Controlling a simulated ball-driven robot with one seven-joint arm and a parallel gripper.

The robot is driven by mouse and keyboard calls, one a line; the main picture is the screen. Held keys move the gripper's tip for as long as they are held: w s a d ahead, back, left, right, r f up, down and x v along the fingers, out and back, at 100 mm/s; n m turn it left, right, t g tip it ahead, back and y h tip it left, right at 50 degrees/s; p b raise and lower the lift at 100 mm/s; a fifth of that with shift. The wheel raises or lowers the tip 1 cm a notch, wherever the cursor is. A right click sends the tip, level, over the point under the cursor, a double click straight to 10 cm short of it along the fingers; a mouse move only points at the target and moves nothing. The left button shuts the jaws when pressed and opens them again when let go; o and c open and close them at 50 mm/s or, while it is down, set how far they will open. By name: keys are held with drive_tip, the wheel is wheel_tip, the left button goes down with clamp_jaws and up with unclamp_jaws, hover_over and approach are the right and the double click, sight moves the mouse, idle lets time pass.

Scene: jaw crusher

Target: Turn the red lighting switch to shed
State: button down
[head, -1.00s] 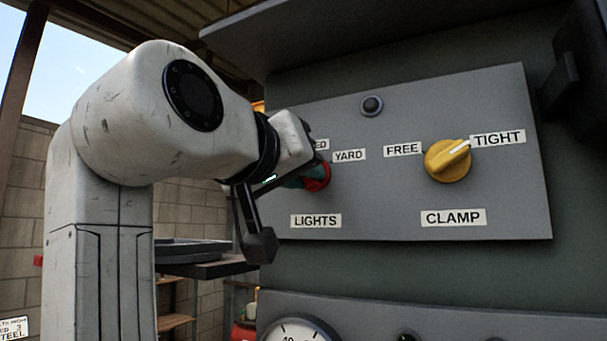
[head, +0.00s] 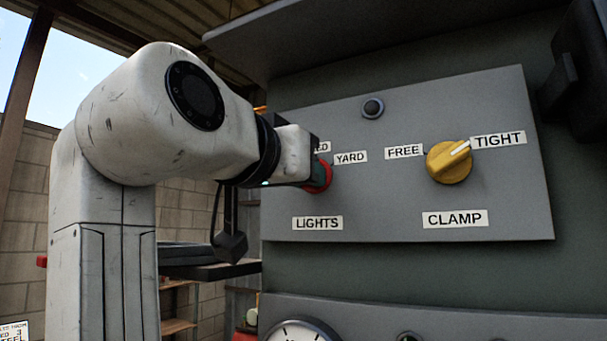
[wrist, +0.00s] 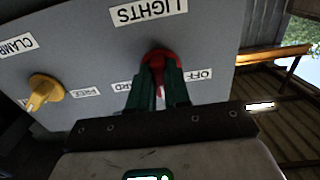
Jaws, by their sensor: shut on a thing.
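The red lighting switch (head: 322,176) sits on the grey panel above the LIGHTS label (head: 317,222). In the head view my gripper (head: 312,170) covers most of it, along with part of the label ending in "ED"; the YARD label (head: 350,157) is clear. In the wrist view, where the panel is upside down, the red switch (wrist: 160,60) is between the green fingers of my gripper (wrist: 159,84). The fingers are shut on it.
A yellow CLAMP knob (head: 449,162) is to the right, its white mark toward TIGHT (head: 498,140). A small dark button (head: 372,107) is above. A gauge (head: 298,331) is below the panel. A dark shelf (head: 210,268) stands behind my arm.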

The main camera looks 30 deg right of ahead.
drive_tip(key=shift+f, duration=0.15)
drive_tip(key=c, duration=1.1)
unclamp_jaws()
drive_tip(key=b+v, duration=0.3)
drive_tip(key=v, duration=0.8)
drive_tip(key=shift+w, duration=0.1)
